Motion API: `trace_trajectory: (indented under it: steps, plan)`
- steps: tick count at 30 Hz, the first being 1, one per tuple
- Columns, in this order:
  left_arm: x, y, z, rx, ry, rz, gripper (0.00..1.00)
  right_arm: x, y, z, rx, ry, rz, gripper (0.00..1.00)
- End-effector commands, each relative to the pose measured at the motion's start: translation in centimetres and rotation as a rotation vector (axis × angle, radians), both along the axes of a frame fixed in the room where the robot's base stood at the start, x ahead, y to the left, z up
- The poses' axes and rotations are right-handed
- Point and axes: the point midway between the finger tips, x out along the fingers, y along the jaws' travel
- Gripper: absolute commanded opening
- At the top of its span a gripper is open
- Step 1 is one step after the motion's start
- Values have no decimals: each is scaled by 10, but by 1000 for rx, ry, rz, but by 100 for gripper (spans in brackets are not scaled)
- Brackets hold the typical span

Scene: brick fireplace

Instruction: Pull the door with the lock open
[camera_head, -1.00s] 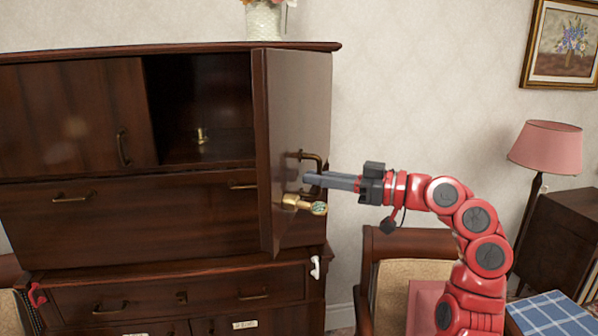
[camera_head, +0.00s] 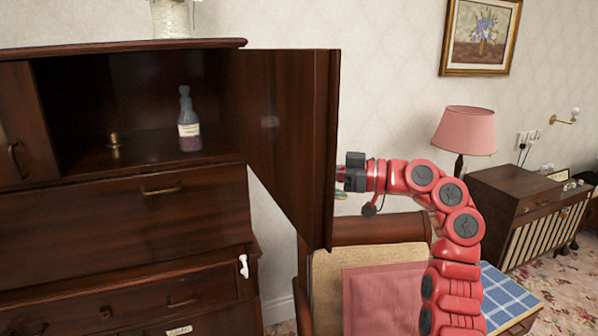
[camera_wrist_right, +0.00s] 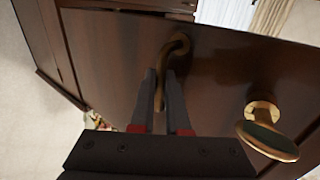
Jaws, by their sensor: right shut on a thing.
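The dark wooden cabinet door (camera_head: 283,125) stands wide open at the cabinet's right side in the head view, its inner face turned towards me. In the right wrist view, the door's outer face (camera_wrist_right: 225,75) shows a curved bronze handle (camera_wrist_right: 180,43) and a round brass lock piece (camera_wrist_right: 267,128) to its right. My right gripper (camera_wrist_right: 163,85) is shut on the handle, one finger on each side of it. In the head view my right wrist (camera_head: 354,173) is just right of the door's edge, with the fingertips hidden behind the door. My left gripper is not in view.
The open compartment (camera_head: 75,90) holds a bottle (camera_head: 188,125) and a small brass object (camera_head: 114,140). A chair (camera_head: 375,228) stands below the door and my right arm. A pink lamp (camera_head: 465,130) and a side cabinet (camera_head: 520,195) are further right.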

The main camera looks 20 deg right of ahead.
Motion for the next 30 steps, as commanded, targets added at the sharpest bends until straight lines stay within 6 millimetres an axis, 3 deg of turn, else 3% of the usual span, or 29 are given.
trace_trajectory:
  steps: [11,12,14,23,30]
  plan:
    - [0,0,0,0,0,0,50,1,-1,1,2,-1,-1,0]
    - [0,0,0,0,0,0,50,1,0,1,2,-1,-1,17]
    - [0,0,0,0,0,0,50,1,0,1,2,-1,0,26]
    - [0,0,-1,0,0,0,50,-1,-2,0,1,0,-1,26]
    - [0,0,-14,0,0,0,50,-22,-33,-3,2,2,-4,26]
